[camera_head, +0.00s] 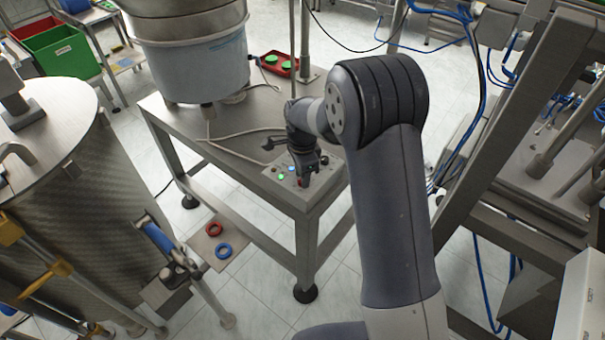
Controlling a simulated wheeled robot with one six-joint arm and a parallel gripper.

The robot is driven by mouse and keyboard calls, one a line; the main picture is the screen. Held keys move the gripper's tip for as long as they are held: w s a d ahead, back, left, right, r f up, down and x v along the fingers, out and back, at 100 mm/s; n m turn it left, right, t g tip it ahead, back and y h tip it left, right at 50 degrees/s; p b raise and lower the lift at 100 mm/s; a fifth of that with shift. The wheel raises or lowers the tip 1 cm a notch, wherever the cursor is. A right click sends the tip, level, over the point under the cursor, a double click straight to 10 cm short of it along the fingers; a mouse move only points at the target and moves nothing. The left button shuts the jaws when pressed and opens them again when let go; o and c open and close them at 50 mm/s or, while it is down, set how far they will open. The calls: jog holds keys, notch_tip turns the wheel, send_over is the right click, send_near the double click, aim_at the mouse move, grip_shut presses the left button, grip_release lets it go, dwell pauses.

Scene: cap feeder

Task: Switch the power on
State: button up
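A small control panel (271,172) sits on the front corner of the steel table. It carries a lit green button or lamp (281,177), a lit blue one (291,169) and a red part (303,183). I cannot tell which of these is the power switch. My gripper (305,175) points down over the right side of the panel, very close to the red part. It covers some of the panel, and I cannot tell whether it touches anything. Its fingers are too small and dark to show whether they are open or shut.
A large round feeder bowl (195,60) stands on the steel table (240,135), with a cable lying beside it. A red tray with green buttons (280,63) is at the back. A steel drum (60,190) stands left, a metal frame (480,130) right.

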notch_tip(320, 180, up, 11)
dwell(0.5)
jog(key=shift+f, duration=0.15)
notch_tip(320, 180, down, 11)
jog(key=shift+r, duration=0.1)
dwell(0.4)
dwell(0.5)
